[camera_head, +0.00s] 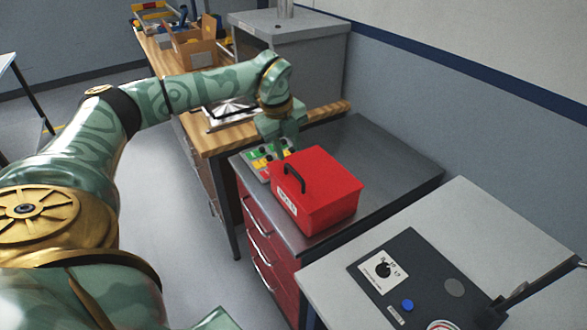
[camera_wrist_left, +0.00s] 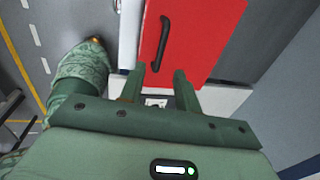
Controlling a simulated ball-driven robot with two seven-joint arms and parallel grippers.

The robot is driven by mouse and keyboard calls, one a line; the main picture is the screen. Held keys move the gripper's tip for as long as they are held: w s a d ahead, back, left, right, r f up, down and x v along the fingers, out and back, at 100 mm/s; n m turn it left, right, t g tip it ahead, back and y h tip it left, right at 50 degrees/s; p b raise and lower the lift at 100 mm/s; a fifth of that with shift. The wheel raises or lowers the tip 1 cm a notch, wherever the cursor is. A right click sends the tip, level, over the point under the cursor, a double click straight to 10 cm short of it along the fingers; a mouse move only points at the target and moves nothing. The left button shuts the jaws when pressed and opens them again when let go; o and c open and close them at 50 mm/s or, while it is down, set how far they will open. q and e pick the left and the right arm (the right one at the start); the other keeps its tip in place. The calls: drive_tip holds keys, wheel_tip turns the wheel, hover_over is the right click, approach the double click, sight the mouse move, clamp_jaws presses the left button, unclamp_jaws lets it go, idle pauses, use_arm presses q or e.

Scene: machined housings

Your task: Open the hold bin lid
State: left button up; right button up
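The hold bin is a red box (camera_head: 325,195) with its lid down and a black bar handle (camera_head: 293,178) on the lid. It sits on the dark top of a red-drawer cabinet. In the head view my left gripper (camera_head: 281,148) is by the far left corner of the bin, pointing down. In the left wrist view the red lid (camera_wrist_left: 205,35) and the handle (camera_wrist_left: 163,42) lie past the fingertips. The left gripper (camera_wrist_left: 160,74) is open, its two fingers apart with nothing held. The handle's near end is close to the gap. My right gripper is not in view.
A panel with coloured buttons (camera_head: 258,165) lies beside the bin under my left gripper. A grey bench with a dark control panel (camera_head: 415,280) stands at the near right. A wooden table (camera_head: 210,140) is behind. The cabinet top (camera_head: 390,160) right of the bin is clear.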

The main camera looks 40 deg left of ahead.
sight(294, 172)
use_arm(q)
drive_tip(key=f, duration=0.2)
drive_tip(key=w+f, duration=0.1)
drive_tip(key=f, duration=0.2)
drive_tip(key=f+b, duration=0.1)
drive_tip(key=f, duration=0.1)
drive_tip(key=shift+w+d+f, duration=0.15)
drive_tip(key=shift+w+d, duration=0.1)
clamp_jaws()
